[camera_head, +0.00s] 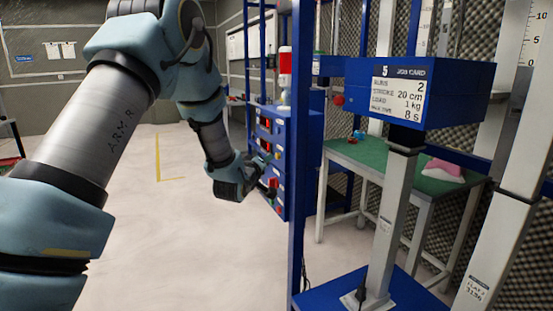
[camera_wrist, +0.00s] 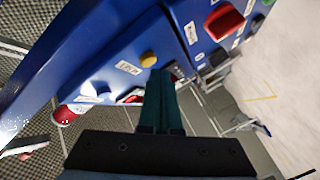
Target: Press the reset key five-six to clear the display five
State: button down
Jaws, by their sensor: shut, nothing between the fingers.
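A blue control panel (camera_head: 281,160) stands on a blue post, seen nearly edge-on in the head view, with dark, red-lit windows (camera_head: 265,122) on its face. I cannot read any display or key number. My gripper (camera_head: 264,165) is at the panel's face. In the wrist view my gripper (camera_wrist: 160,72) has its two teal fingers together and empty, tips just below a round yellow button (camera_wrist: 148,58) with a white label (camera_wrist: 128,67). A red-lit display (camera_wrist: 133,98) is partly hidden left of the fingers. I cannot tell whether the tips touch the panel.
A large red button (camera_wrist: 225,22) is on the adjoining panel part. A blue job card box (camera_head: 420,92) on a grey column stands right of the panel. A green-topped table (camera_head: 370,158) is behind. The pale floor (camera_head: 165,230) at left is clear.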

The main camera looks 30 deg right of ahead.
jog(key=shift+a, duration=0.2)
jog(key=shift+w+a+b, duration=0.2)
jog(key=shift+a+b, duration=0.1)
jog(key=shift+a, duration=0.95)
jog(key=shift+w+a+b, duration=0.15)
jog(key=shift+a+b, duration=0.1)
jog(key=shift+a, duration=1)
